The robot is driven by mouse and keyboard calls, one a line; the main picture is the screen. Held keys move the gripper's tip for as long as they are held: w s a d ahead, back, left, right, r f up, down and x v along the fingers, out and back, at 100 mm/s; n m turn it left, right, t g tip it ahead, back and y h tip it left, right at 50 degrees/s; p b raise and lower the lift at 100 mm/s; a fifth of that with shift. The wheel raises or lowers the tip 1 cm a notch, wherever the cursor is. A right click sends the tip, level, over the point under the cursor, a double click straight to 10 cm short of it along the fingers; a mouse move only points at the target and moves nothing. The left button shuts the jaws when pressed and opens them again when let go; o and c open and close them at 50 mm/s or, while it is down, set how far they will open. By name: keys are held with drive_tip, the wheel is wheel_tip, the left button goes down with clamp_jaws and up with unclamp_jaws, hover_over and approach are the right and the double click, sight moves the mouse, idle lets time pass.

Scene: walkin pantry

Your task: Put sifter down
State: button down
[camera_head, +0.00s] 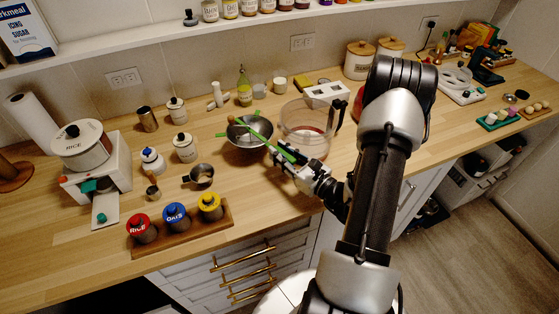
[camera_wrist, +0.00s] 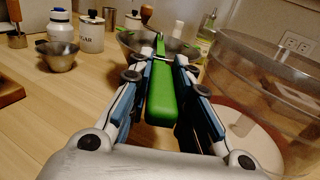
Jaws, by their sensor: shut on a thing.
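The sifter (camera_head: 248,132) is a round metal bowl with green on its rim and a long green handle. My gripper (camera_head: 282,158) is shut on the handle, from the handle's right end in the head view. In the wrist view the green handle (camera_wrist: 162,102) runs forward between the fingers of my gripper (camera_wrist: 160,75). The sifter's bowl (camera_wrist: 187,48) lies beyond the fingertips, partly hidden by them. The bowl is over the wooden counter (camera_head: 110,240); I cannot tell whether it touches it.
A large clear bowl (camera_head: 308,120) stands close to my gripper's right. A small metal cup (camera_head: 202,176), white canisters (camera_head: 184,148) and a rack with red, blue and yellow lidded jars (camera_head: 215,228) stand to the left. Some bare counter lies between the rack and the sifter.

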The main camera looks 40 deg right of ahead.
drive_tip(key=shift+w+d, duration=0.2)
drive_tip(key=shift+w, duration=0.45)
wheel_tip(320, 180, down, 4)
drive_tip(key=shift+r+b, duration=0.2)
drive_tip(key=shift+b, duration=0.75)
drive_tip(key=shift+r, duration=0.1)
drive_tip(key=c, duration=1.9)
unclamp_jaws()
drive_tip(key=shift+f, duration=0.2)
drive_tip(key=o, duration=0.4)
drive_tip(key=shift+o, duration=0.2)
drive_tip(key=shift+s+r, duration=0.1)
drive_tip(key=shift+r, duration=0.15)
drive_tip(key=s, duration=0.4)
drive_tip(key=s+d+p, duration=0.1)
drive_tip(key=s, duration=0.3)
drive_tip(key=s+p, duration=0.1)
drive_tip(key=s, duration=0.3)
drive_tip(key=shift+d+f, duration=0.1)
drive_tip(key=shift+d, duration=0.05)
